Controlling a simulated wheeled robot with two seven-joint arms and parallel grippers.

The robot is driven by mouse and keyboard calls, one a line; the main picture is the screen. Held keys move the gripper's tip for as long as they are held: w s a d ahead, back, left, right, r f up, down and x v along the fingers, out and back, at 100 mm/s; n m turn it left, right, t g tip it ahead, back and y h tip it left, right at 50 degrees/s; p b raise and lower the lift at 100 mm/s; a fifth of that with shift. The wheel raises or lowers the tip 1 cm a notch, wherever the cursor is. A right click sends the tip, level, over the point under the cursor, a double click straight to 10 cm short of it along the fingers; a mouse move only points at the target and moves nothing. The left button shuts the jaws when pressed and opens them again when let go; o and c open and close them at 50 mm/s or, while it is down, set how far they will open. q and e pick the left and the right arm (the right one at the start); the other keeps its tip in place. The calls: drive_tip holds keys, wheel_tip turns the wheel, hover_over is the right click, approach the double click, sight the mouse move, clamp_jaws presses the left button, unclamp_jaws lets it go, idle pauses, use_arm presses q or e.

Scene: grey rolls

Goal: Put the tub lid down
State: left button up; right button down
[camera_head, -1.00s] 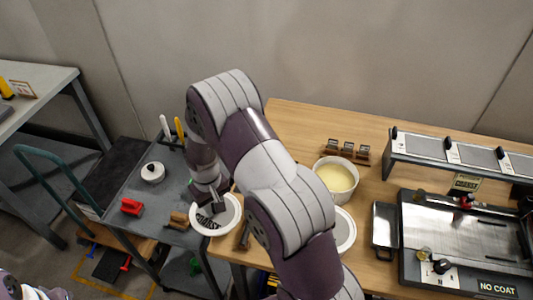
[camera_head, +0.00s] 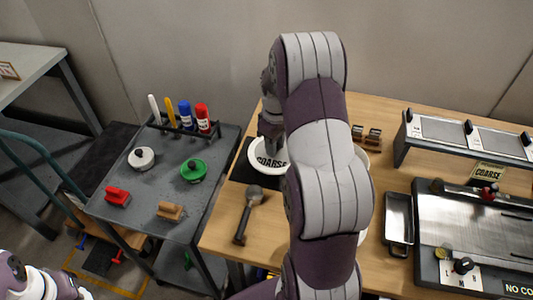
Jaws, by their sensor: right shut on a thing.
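The tub is mostly hidden behind my right arm. Only my left arm's links show at the bottom left, not its gripper.
A grey cart (camera_head: 146,201) left of the table carries a green lid-like thing (camera_head: 194,170), a white round pot (camera_head: 141,158), a red block (camera_head: 117,196), a brush (camera_head: 170,211) and a marker rack (camera_head: 183,128). A dark-handled tool (camera_head: 247,214) lies near the lid. A metal tray (camera_head: 398,222) lies right.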

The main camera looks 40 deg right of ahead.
drive_tip(key=w+f, duration=0.1)
drive_tip(key=w, duration=0.1)
drive_tip(key=shift+w+a+f, duration=0.3)
drive_tip(key=shift+a+f, duration=0.05)
drive_tip(key=shift+a, duration=0.05)
wheel_tip(320, 180, down, 3)
drive_tip(key=shift+f, duration=0.2)
drive_tip(key=shift+w+f, duration=0.1)
drive_tip(key=shift+f, duration=0.3)
drive_tip(key=shift+f, duration=0.1)
drive_tip(key=c, duration=0.8)
unclamp_jaws()
